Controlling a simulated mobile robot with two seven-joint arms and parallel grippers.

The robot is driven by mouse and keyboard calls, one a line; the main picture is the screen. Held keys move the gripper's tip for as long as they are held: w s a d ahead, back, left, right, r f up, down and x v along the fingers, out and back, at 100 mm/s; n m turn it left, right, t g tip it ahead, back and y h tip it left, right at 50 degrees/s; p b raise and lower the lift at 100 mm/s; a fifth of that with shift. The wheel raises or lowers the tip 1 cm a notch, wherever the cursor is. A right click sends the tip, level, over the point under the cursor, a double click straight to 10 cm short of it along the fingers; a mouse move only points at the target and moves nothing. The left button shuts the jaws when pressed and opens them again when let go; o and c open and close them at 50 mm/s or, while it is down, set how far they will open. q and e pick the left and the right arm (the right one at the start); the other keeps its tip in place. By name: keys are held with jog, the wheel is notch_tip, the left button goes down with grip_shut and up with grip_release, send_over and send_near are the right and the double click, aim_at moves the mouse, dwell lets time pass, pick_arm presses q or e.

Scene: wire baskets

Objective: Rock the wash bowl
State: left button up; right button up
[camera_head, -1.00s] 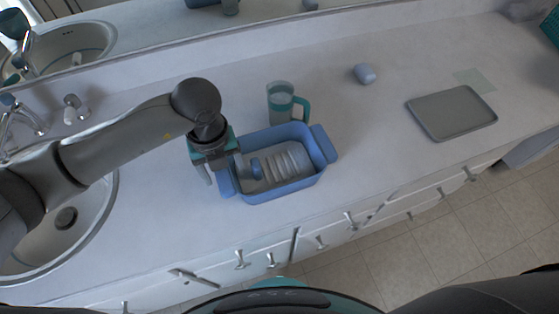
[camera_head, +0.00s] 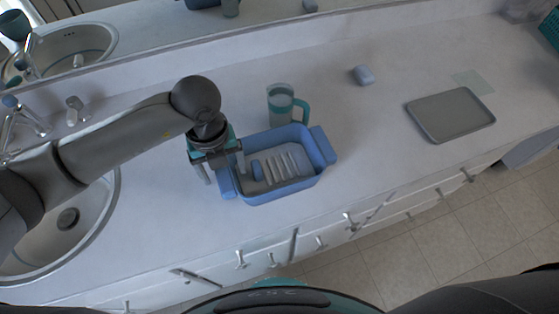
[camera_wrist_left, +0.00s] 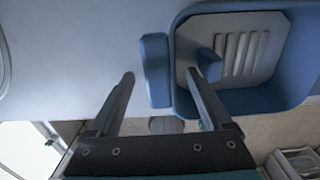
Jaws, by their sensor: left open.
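The wash bowl (camera_head: 290,188) is a blue rectangular basin on the counter with a grip block at each short end. A pale ribbed board (camera_head: 285,165) lies inside it. The bowl's left grip (camera_head: 226,183) is beside my left gripper (camera_head: 223,175), which points down at that end. In the left wrist view my left gripper (camera_wrist_left: 160,76) is open, with one finger left of the grip (camera_wrist_left: 155,72) and the other over the bowl's inside (camera_wrist_left: 275,95). I cannot tell whether either finger touches the bowl. My right gripper is out of view.
A clear teal-handled jug (camera_head: 281,104) stands close behind the bowl. A bluish soap-like block (camera_head: 364,75) and a grey tray (camera_head: 450,114) lie to the right. A sink (camera_head: 75,215) is at the left, under my arm. Counter between bowl and tray is clear.

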pick_arm(q)
jog(key=shift+r+p, duration=2.75)
jog(key=shift+r, duration=0.75)
notch_tip(320, 180, up, 15)
jog(key=shift+p, duration=0.3)
